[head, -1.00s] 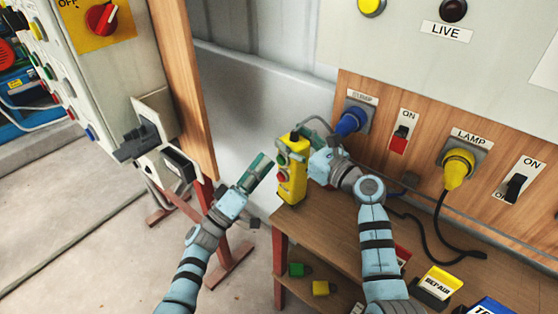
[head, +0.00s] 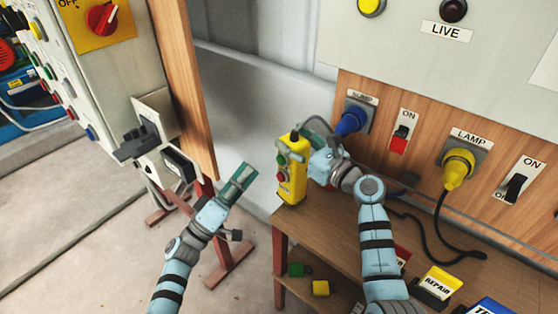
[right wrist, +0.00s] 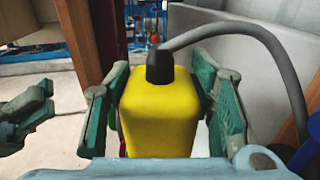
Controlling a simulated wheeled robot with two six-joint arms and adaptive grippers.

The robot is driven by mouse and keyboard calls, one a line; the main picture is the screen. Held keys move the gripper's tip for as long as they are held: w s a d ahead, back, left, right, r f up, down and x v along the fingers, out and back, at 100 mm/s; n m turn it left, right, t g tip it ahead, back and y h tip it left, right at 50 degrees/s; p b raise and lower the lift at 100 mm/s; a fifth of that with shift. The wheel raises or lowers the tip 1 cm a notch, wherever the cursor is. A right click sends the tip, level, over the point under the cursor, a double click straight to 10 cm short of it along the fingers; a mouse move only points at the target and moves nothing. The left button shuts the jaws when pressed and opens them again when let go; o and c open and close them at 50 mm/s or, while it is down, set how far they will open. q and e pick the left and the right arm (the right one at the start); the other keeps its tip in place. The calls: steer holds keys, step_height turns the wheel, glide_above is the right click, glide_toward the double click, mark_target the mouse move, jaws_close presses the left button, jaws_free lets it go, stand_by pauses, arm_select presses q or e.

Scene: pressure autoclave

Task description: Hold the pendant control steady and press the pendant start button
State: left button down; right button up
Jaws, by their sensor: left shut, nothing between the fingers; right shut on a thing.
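The yellow pendant control (head: 293,172) stands upright above the left end of the wooden bench in the head view, with a green and a red button on its left-facing side. My right gripper (head: 309,165) is shut on the pendant from the right. In the right wrist view the pendant (right wrist: 160,118) sits between the fingers, with a black cap and grey cable at its top. My left gripper (head: 243,176) is shut and empty, to the left of the pendant and apart from it. It also shows at the left edge of the right wrist view (right wrist: 30,118). I cannot tell which button is start.
The bench (head: 325,228) holds a yellow repair box (head: 440,280) at the front right. Behind it a panel carries a blue plug (head: 352,121), a yellow lamp plug (head: 457,168) and switches. A wooden post (head: 184,90) and socket boxes stand left. Open floor lies between.

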stand_by(0.3)
steer(key=o, duration=1.6)
